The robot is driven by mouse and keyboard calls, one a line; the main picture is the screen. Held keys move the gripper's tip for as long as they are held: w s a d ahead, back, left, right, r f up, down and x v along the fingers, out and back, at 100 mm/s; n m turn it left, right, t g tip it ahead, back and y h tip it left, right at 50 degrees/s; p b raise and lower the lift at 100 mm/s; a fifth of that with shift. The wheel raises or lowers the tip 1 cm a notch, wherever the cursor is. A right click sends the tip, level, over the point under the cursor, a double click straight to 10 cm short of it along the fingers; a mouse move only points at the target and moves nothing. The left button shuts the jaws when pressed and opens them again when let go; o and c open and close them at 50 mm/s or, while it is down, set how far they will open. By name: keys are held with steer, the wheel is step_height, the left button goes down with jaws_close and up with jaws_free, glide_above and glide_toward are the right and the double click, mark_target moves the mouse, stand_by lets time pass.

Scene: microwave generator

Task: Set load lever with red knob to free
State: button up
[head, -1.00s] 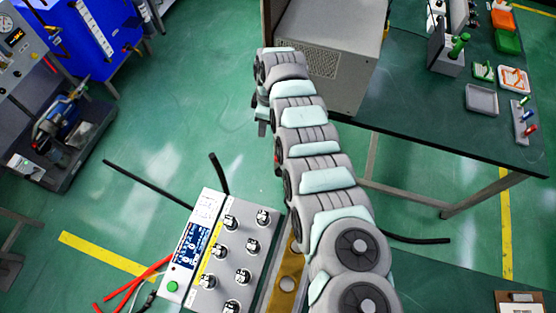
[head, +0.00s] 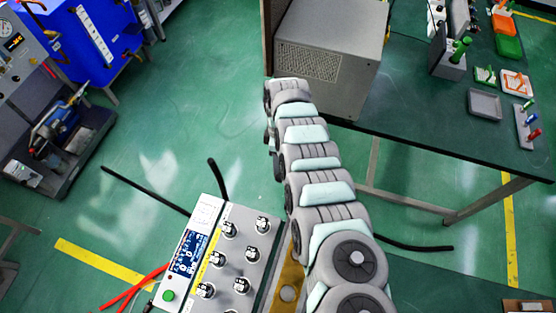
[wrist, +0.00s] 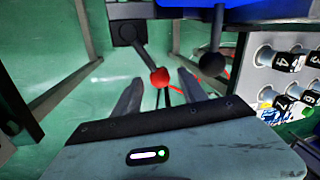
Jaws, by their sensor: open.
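In the wrist view a dark lever with a red knob (wrist: 160,77) hangs from a dark mount at the top. The knob appears between the two fingers of my gripper (wrist: 159,84), which are spread apart. The fingers are not visibly closed on it, and I cannot tell whether either touches it. A second lever with a black knob (wrist: 212,64) stands to the right of my right finger, under a blue surface. In the head view my gripper and the levers are hidden by my arm or out of view.
A box with several numbered dials (wrist: 285,72) is at the right of the wrist view; this seems to be the dial panel (head: 228,262) in the head view. A grey machine cabinet (head: 330,55) stands on a green-topped table (head: 425,125). Black cables lie on the green floor.

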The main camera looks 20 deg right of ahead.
steer(key=shift+f, duration=0.25)
steer(key=shift+c, duration=0.3)
jaws_close()
stand_by(1.0)
